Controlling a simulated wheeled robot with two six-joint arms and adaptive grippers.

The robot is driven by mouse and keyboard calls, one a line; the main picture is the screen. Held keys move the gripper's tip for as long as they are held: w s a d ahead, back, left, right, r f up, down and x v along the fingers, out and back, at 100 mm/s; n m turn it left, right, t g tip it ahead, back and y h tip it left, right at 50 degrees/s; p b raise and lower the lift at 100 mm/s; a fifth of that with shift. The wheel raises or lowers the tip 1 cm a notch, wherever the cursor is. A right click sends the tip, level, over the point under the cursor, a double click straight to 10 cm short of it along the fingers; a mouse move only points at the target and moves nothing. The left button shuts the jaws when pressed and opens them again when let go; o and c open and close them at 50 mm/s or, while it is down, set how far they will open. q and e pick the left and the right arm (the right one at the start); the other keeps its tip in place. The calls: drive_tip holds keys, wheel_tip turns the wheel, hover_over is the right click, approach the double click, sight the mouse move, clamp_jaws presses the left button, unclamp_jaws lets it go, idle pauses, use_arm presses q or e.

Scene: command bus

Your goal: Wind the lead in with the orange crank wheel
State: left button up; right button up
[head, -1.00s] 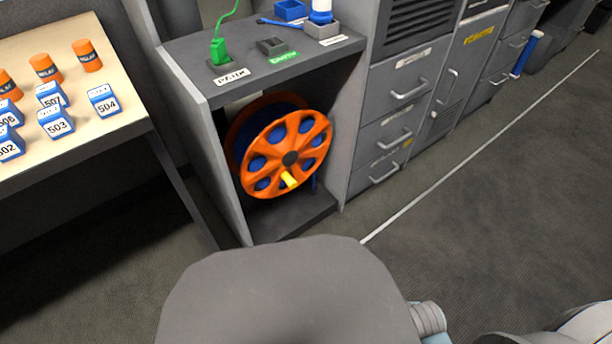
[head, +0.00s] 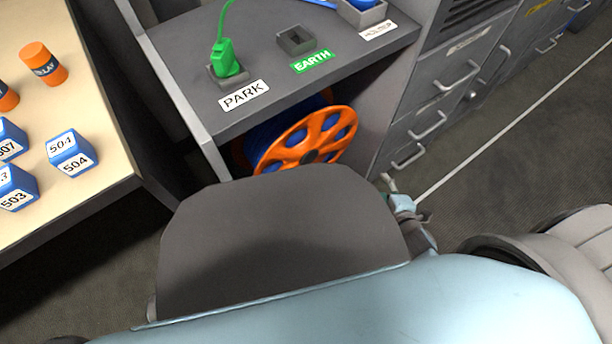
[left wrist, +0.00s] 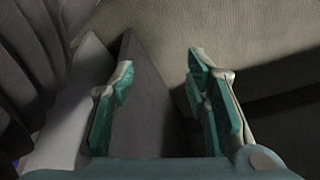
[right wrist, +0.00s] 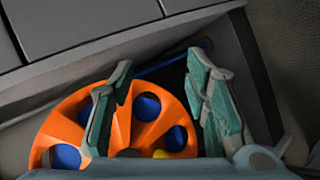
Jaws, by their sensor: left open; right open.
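The orange crank wheel (head: 303,147) is in the open bay under the grey cabinet top, with blue lead (head: 262,132) behind it. In the head view its lower part is hidden by my own body. In the right wrist view the wheel (right wrist: 72,118) is large, and a bit of its yellow handle (right wrist: 160,154) shows low down. My right gripper (right wrist: 158,65) is open and empty in front of the wheel; its fingertips (head: 391,184) show small in the head view. My left gripper (left wrist: 160,62) is open with nothing held, out of the head view.
A green plug (head: 227,60) stands in the PARK socket, beside an empty EARTH socket (head: 296,40). Grey drawers (head: 440,85) with handles stand to the right. A table (head: 45,125) with blue blocks and orange cylinders is at left. The floor at right is clear.

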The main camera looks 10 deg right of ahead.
drive_tip(key=w+a+r+n+t+y, duration=0.1)
drive_tip(key=a+r+n+t+y, duration=0.15)
drive_tip(key=n, duration=0.55)
drive_tip(key=n+g+y+p, duration=0.1)
drive_tip(key=n+g+y, duration=0.1)
drive_tip(key=n+y, duration=0.75)
approach(314, 186)
drive_tip(key=shift+n+h, duration=0.5)
drive_tip(key=shift+n, duration=0.35)
drive_tip(key=b+x, duration=0.2)
drive_tip(key=x, duration=0.3)
drive_tip(key=shift+w+a, duration=0.15)
drive_tip(key=shift+a, duration=0.3)
drive_tip(key=b+x, duration=0.1)
drive_tip(key=x, duration=0.4)
drive_tip(key=shift+w+a+b, duration=0.25)
drive_tip(key=shift+w+b, duration=0.1)
drive_tip(key=shift+w+a, duration=0.1)
use_arm(q)
drive_tip(key=shift+m, duration=0.3)
drive_tip(key=r, duration=0.4)
drive_tip(key=shift+w+d+r, duration=0.2)
drive_tip(key=shift+d+r, duration=0.1)
drive_tip(key=shift+r, duration=0.05)
use_arm(e)
drive_tip(key=shift+r, duration=0.1)
drive_tip(key=shift+c, duration=0.6)
clamp_jaws()
